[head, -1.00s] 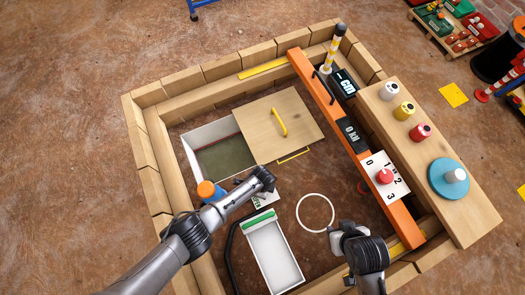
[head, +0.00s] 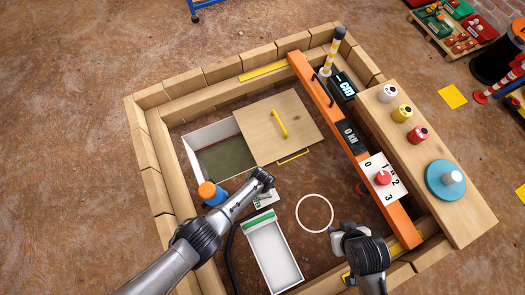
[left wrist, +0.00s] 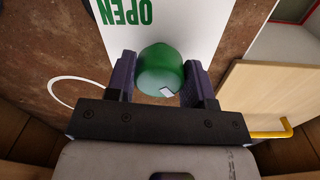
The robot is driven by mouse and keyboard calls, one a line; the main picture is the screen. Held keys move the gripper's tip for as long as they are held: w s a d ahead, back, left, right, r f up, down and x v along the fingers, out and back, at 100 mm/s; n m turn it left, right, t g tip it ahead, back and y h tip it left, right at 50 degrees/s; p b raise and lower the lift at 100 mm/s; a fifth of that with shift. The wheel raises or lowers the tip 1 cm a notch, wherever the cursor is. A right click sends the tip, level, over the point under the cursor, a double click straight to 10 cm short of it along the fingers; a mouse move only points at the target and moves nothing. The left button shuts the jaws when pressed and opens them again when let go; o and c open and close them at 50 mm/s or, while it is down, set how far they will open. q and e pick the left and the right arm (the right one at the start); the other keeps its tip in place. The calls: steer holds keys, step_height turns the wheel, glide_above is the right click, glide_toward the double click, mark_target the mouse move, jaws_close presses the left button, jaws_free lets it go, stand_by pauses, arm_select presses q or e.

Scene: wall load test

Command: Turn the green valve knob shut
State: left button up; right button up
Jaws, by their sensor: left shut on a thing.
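The green valve knob (left wrist: 160,72) shows in the left wrist view, with a small white mark on its face. It sits in front of a white plate (left wrist: 195,25) lettered OPEN in green. My left gripper (left wrist: 160,78) has a finger on each side of the knob and is shut on it. In the head view my left gripper (head: 264,186) is over the plate, and the arm hides the knob. My right gripper (head: 345,235) is at the lower right, apart from the knob; its fingers cannot be made out.
A white tray (head: 296,272) with a green end lies just below the plate. A wooden lid (head: 295,125) with a yellow handle partly covers a white box (head: 188,148). A blue bottle with an orange cap (head: 207,190) is left of my left arm. An orange beam (head: 328,105) crosses at right.

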stand_by(0.4)
arm_select(q)
steer(key=o, duration=0.9)
steer(key=shift+w+a+r+p, duration=0.1)
steer(key=shift+r+p, duration=2.1)
steer(key=shift+r, duration=1.3)
steer(key=shift+w+r+p, duration=0.1)
steer(key=shift+r+p, duration=2.05)
steer(key=shift+r, duration=1.3)
